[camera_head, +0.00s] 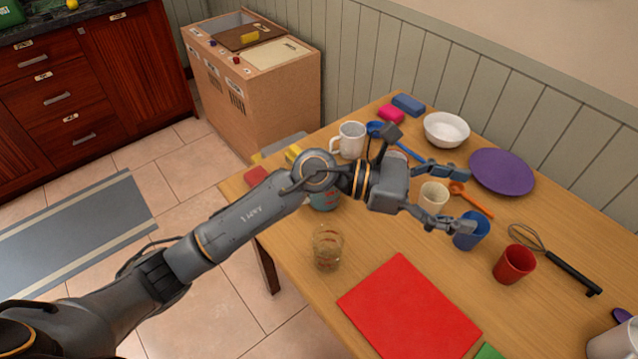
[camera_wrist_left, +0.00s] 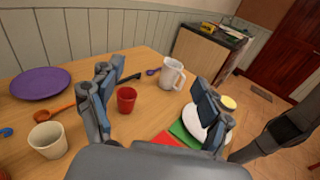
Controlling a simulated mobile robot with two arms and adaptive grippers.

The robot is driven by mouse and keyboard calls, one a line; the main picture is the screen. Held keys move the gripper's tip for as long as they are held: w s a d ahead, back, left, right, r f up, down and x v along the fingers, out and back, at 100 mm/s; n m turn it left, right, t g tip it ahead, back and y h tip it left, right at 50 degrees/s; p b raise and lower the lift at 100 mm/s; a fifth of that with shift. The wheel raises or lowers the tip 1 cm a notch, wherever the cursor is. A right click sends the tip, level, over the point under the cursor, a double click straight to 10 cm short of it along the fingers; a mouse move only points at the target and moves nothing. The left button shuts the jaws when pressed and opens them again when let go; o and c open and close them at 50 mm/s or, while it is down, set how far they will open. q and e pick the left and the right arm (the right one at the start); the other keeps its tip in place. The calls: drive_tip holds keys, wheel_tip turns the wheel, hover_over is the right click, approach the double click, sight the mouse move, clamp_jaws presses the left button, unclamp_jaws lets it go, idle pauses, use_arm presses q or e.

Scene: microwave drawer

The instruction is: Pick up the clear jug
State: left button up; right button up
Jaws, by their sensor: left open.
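A pale, see-through jug with a handle (camera_wrist_left: 172,73) stands upright on the table in the left wrist view, beyond a red cup (camera_wrist_left: 127,99). In the head view what looks like the same jug (camera_head: 612,342) is cut off at the bottom right corner. My left gripper (camera_head: 466,200) is open and empty over the table, its fingers pointing right, well apart from this jug. In the left wrist view its spread fingers (camera_wrist_left: 152,88) frame the red cup and the jug. A clear glass vessel (camera_head: 327,249) stands near the table's left edge.
A cream cup (camera_head: 433,197), blue cup (camera_head: 471,231) and red cup (camera_head: 514,264) stand close around my left fingers. A whisk (camera_head: 555,260) lies toward the right. A purple plate (camera_head: 501,171) and white bowl (camera_head: 446,129) are at the back. A red sheet (camera_head: 408,309) lies in front.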

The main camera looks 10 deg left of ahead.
use_arm(q)
drive_tip(key=w+a+f+m+y, duration=0.5)
drive_tip(key=a+f+m+y, duration=0.3)
drive_tip(key=a+f+y, duration=0.25)
drive_tip(key=w+a+r+t+y, duration=0.1)
drive_tip(key=w+a+y, duration=0.2)
drive_tip(key=a+y, duration=0.35)
drive_tip(key=w+a+r+t+y, duration=0.1)
drive_tip(key=w+a+r+y, duration=0.2)
drive_tip(key=a, duration=0.7)
drive_tip(key=shift+m, duration=0.4)
drive_tip(key=p+x, duration=0.1)
drive_tip(key=x, duration=0.3)
drive_tip(key=p+x, duration=0.1)
drive_tip(key=x, duration=0.4)
drive_tip(key=p+x, duration=0.1)
drive_tip(key=x, duration=0.4)
drive_tip(key=shift+w+d+p, duration=0.25)
drive_tip(key=shift+d+p, duration=0.05)
drive_tip(key=shift+d, duration=0.05)
drive_tip(key=shift+w+a+f, duration=0.1)
drive_tip(key=shift+f, duration=0.35)
